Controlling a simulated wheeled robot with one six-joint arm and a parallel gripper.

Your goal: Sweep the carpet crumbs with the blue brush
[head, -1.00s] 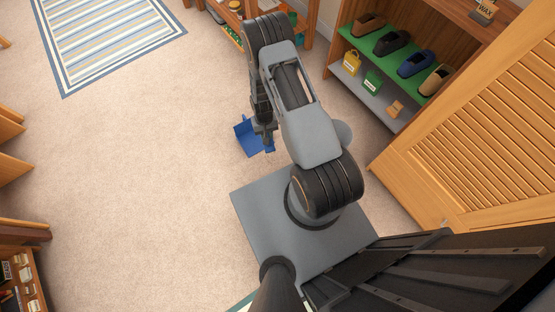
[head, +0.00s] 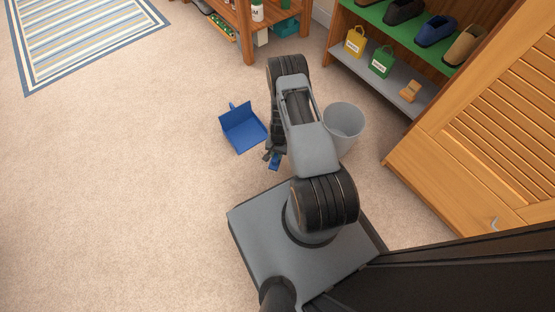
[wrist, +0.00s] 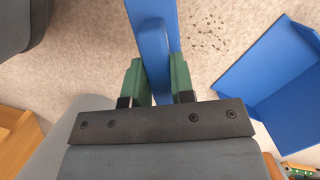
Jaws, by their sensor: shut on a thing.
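The blue brush (wrist: 150,35) is in my gripper (wrist: 159,78). The green fingers are shut on its handle, one on each side, and it runs off the top of the wrist view. In the head view a small blue part of the brush (head: 275,164) shows below my gripper (head: 270,156); the arm hides much of it. Dark crumbs (wrist: 208,35) lie scattered on the carpet (wrist: 200,70), right of the brush in the wrist view. They are too small to make out in the head view. A blue dustpan (head: 243,130) lies on the carpet left of my gripper; it also shows at right in the wrist view (wrist: 272,75).
A grey bin (head: 343,121) stands right of my arm. Behind it is a shelf unit (head: 384,81) with shoes and small bags. A wooden louvred door (head: 490,130) stands at right. A striped rug (head: 85,40) lies top left. The carpet at left is open.

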